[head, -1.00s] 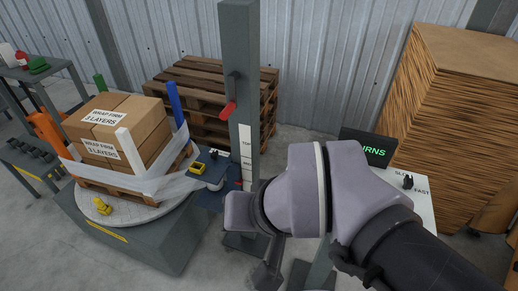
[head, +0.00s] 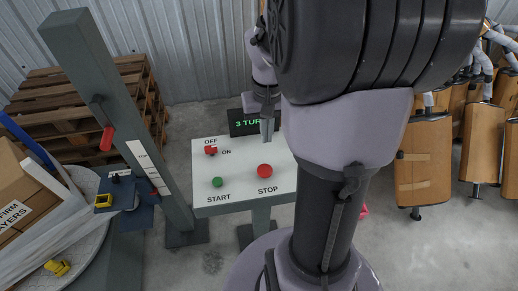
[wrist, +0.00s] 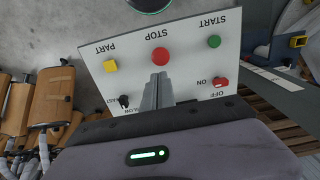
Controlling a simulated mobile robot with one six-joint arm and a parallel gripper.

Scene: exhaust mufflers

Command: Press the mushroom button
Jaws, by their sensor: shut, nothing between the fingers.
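The red round button marked STOP (head: 264,170), the mushroom-like one, sits on the white sloped panel (head: 230,197) in the head view. It also shows in the wrist view (wrist: 160,56), just beyond my fingertips. My gripper (head: 267,138) points down over the back part of the panel, behind the button in the head view. In the wrist view my gripper (wrist: 160,77) has its fingers together with nothing between them. The fingertips look apart from the button; their height above the panel is hard to tell.
A green START button (head: 217,182) and a red OFF/ON switch (head: 211,150) are left of STOP. The wrist view shows a yellow PART button (wrist: 110,66) and a black speed knob (wrist: 124,101). A dark display (head: 242,123) stands behind; a grey post (head: 115,120) stands left.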

